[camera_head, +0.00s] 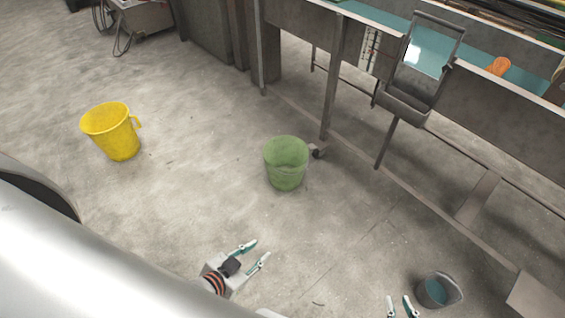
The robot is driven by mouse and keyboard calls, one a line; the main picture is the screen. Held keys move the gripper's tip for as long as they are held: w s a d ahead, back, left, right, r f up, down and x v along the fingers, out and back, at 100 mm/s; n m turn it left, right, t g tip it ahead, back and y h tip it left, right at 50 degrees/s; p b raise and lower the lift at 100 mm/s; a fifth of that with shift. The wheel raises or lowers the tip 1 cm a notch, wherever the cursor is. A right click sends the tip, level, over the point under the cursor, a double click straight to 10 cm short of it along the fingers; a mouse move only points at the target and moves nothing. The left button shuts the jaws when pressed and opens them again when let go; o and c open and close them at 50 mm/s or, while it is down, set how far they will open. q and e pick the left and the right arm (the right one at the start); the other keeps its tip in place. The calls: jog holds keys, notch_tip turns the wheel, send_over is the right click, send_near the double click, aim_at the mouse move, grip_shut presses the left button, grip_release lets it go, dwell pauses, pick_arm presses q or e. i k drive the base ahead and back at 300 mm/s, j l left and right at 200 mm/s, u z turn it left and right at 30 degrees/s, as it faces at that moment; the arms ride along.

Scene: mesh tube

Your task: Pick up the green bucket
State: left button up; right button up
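The green bucket (286,165) stands upright on the concrete floor near the middle of the head view, just left of a table leg's caster. My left gripper (256,254) is below and left of the bucket in the picture. Its two fingers are spread apart with nothing between them, and it is clear of the bucket. My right gripper (400,306) shows only its fingertips at the bottom edge, to the left of a small grey bucket. Its fingertips are apart and nothing shows between them.
A yellow bucket (113,131) stands on the floor at the left. The small grey bucket (438,291) stands at the lower right. A long metal trough table (300,22) with legs runs across the upper right, close behind the green bucket. Open floor lies left of the green bucket.

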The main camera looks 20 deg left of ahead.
aim_at(285, 157)
jog(key=i+j, duration=0.15)
jog(key=j, duration=0.25)
jog(key=i+j+z, duration=0.1)
jog(key=j, duration=0.3)
jog(key=i+j, duration=0.2)
jog(key=j, duration=0.2)
jog(key=i+j+z, duration=0.1)
jog(key=j, duration=0.3)
jog(key=i+j, duration=0.15)
jog(key=j, duration=0.25)
jog(key=i+j+z, duration=0.1)
jog(key=j, duration=0.35)
jog(key=i+j, duration=0.15)
jog(key=j, duration=0.25)
jog(key=i+j, duration=0.15)
jog(key=j, duration=0.15)
jog(key=i+j+z, duration=0.1)
jog(key=j, duration=0.25)
jog(key=i+j, duration=0.1)
jog(key=j, duration=0.2)
jog(key=i+j, duration=0.35)
jog(key=i, duration=0.15)
jog(key=z, duration=0.05)
